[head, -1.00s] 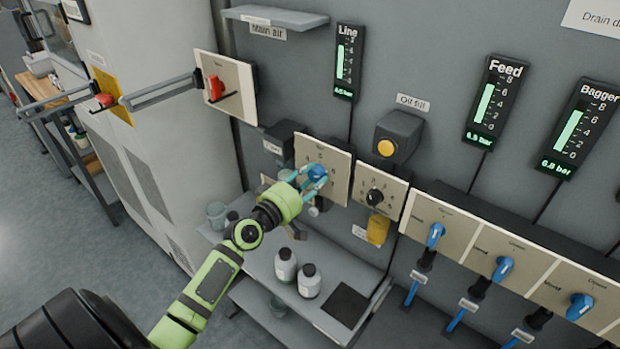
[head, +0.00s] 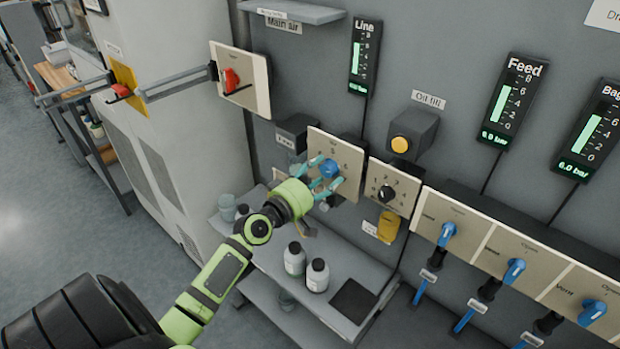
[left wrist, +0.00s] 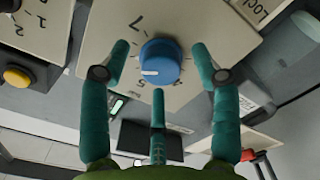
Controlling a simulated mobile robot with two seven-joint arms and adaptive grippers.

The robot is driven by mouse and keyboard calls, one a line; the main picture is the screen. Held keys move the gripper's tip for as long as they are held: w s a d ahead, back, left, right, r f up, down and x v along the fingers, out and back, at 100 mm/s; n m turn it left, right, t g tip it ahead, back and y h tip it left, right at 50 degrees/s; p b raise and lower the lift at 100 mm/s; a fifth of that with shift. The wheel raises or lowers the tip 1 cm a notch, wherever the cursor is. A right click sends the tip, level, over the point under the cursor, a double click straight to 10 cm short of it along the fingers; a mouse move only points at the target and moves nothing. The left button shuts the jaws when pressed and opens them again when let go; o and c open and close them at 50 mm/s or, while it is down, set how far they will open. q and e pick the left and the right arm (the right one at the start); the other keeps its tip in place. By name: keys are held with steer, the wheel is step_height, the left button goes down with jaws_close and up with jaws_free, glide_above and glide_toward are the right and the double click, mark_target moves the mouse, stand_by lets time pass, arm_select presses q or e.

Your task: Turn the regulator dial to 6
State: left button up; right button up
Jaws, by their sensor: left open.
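The regulator dial is a blue round knob (head: 329,169) on a beige plate (head: 348,155). In the left wrist view the knob (left wrist: 160,62) has a white mark at its lower left edge. Printed numbers surround it, a 7 among them, partly hidden by fingers. My left gripper (head: 324,178) is at the dial. In the left wrist view its three teal fingers (left wrist: 159,64) are spread around the knob, with gaps between them and it. The gripper is open and empty. My right gripper is not in view.
The Feed gauge (head: 511,100) and Bagger gauge (head: 594,130) both read 6.0 bar; the Line gauge (head: 363,58) is too small to read. A black knob (head: 386,194) and yellow button (head: 400,145) are close right. Bottles (head: 295,260) stand on the shelf below.

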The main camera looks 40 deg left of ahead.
arm_select(q)
steer(key=s, duration=1.1)
steer(key=shift+s+a, duration=0.3)
steer(key=shift+a, duration=0.05)
steer(key=s+f+m+g+y, duration=0.15)
steer(key=s+f+g, duration=0.25)
steer(key=f, duration=1.1)
steer(key=s+f+m+g+y, duration=0.1)
steer(key=s+f+m+g, duration=0.3)
steer(key=f, duration=1.2)
steer(key=s+d+f+m+g, duration=0.2)
steer(key=s+d+f+g, duration=0.1)
steer(key=s+f, duration=0.4)
steer(key=s+d+f+m+g, duration=0.3)
steer(key=s+d+f, duration=0.3)
steer(key=s, duration=0.6)
steer(key=s+d+f+m+g, duration=0.3)
steer(key=s+d+f, duration=0.1)
steer(key=s+f, duration=0.4)
steer(key=shift+s+d+f+h, duration=0.35)
steer(key=shift+s+f+h, duration=0.1)
steer(key=shift+s, duration=0.6)
